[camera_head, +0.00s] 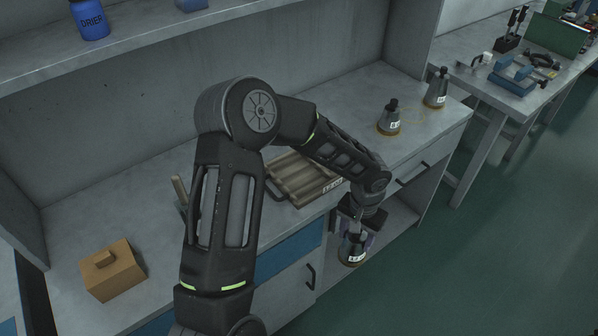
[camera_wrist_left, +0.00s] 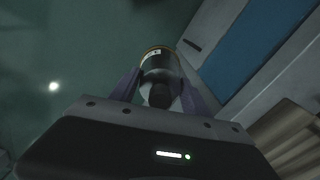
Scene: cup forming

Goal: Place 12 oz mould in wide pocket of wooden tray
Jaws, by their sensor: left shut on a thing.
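My left gripper (camera_head: 352,229) is shut on a grey conical mould (camera_head: 352,250) with a white label and an amber base rim. It holds the mould out in front of the bench's front edge, above the floor. The held mould also shows between the fingers in the left wrist view (camera_wrist_left: 160,66). The label is too small to read surely. The wooden tray (camera_head: 300,178) with long grooves lies on the bench, partly behind my left arm; its edge shows in the left wrist view (camera_wrist_left: 290,140). Two similar moulds stand upright on the bench, one nearer (camera_head: 389,120) and one farther (camera_head: 436,90). My right gripper does not show.
A tan wooden block with a knob (camera_head: 112,270) sits on the bench at left. A blue DRIER jar (camera_head: 90,20) stands on the shelf above. Drawers and an open compartment lie below the bench's front edge. A second table (camera_head: 480,75) with tools stands at the right.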

